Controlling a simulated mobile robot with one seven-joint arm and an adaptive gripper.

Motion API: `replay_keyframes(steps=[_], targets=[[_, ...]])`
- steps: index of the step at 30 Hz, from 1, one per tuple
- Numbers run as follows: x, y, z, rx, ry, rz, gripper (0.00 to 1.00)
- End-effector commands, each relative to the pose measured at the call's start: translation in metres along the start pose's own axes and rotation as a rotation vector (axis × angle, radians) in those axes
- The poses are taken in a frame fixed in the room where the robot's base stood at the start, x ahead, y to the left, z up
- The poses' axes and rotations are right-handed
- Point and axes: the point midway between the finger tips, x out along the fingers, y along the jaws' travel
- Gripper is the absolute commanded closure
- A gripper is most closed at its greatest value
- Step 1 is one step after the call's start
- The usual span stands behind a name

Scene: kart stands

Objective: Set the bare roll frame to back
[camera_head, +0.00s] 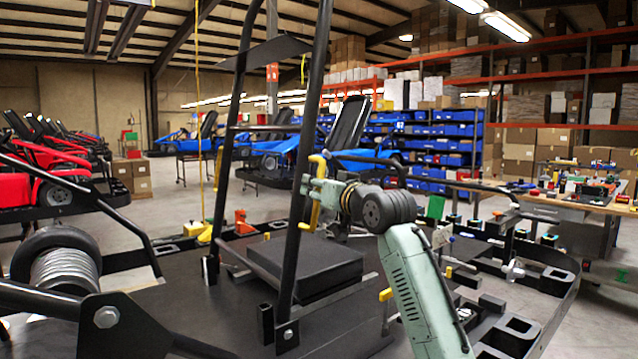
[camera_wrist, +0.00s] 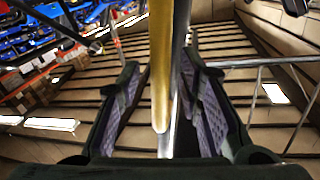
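The bare roll frame (camera_head: 308,120) is a black tube frame with two uprights and cross pieces. It stands up from the kart deck, near upright, its top leaning a little to the right in the head view. A yellow handle (camera_head: 313,213) is on its nearer upright. My gripper (camera_head: 322,189) is at this handle, coming from the right. In the wrist view, a yellow bar (camera_wrist: 160,70) runs between the two fingers of my gripper (camera_wrist: 165,85). The fingers are apart, with a gap beside the bar; firm contact does not show.
A black padded block (camera_head: 305,262) sits on the deck behind the frame's near foot. A wheel (camera_head: 60,265) and black tubes are at the left. A workbench (camera_head: 560,195) with small parts stands at the right. Blue and red karts stand further back.

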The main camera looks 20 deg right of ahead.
Motion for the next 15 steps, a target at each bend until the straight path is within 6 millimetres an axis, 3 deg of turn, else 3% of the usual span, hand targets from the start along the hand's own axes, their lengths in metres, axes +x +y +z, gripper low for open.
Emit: replay_keyframes(steps=[7, 15], targets=[[0.0005, -0.0001, 0.0002, 0.0, 0.001, 0.0, 0.68], [0.0003, -0.0001, 0.0002, 0.0, 0.001, 0.0, 0.86]])
